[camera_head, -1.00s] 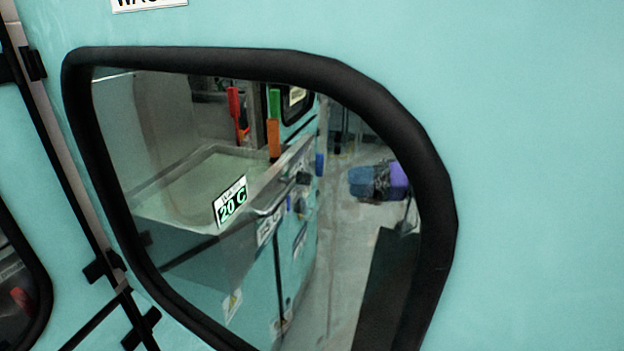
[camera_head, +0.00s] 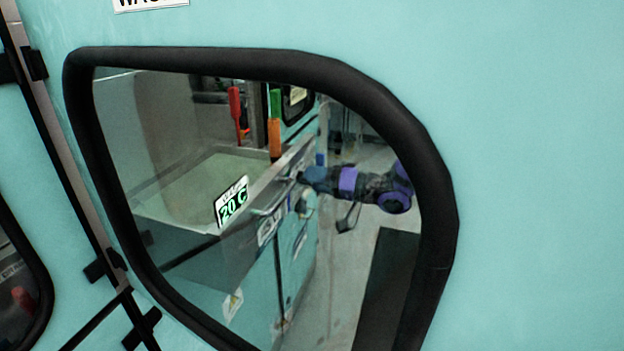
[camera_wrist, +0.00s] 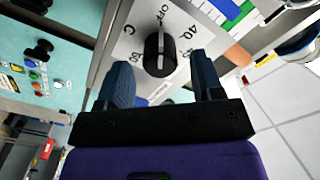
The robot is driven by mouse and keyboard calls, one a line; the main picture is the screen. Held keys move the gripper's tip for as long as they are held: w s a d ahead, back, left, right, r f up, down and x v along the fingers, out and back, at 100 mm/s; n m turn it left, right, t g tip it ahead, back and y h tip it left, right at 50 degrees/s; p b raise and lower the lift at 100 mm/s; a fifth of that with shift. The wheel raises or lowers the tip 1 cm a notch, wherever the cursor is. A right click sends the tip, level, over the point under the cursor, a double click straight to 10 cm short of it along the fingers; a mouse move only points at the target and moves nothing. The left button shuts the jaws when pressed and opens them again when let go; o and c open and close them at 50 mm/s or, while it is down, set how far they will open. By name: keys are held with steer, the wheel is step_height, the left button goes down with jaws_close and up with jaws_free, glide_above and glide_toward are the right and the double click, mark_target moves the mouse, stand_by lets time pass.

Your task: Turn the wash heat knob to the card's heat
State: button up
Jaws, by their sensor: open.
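The wash heat knob (camera_wrist: 154,62) is a black knob on a white dial plate (camera_wrist: 128,50) in the wrist view. The plate carries "OFF", "40" and "60" marks and a "C". The knob's white pointer line faces the OFF mark. My gripper (camera_wrist: 160,72) is open, with its blue-grey fingers on either side of the knob; contact cannot be told. In the head view my gripper (camera_head: 302,177) shows in the window, small, at the machine's front. The card (camera_head: 231,203) reads "20 C" in green digits.
A black-framed window (camera_head: 438,190) in a turquoise panel fills the head view. Through it show a pale basin (camera_head: 200,185) and red, green and orange handles. In the wrist view, a panel with coloured buttons (camera_wrist: 35,85) lies left and tiled floor (camera_wrist: 285,120) lies right.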

steer(key=shift+w+a, duration=0.2)
steer(key=shift+a, duration=0.45)
steer(key=c, duration=0.9)
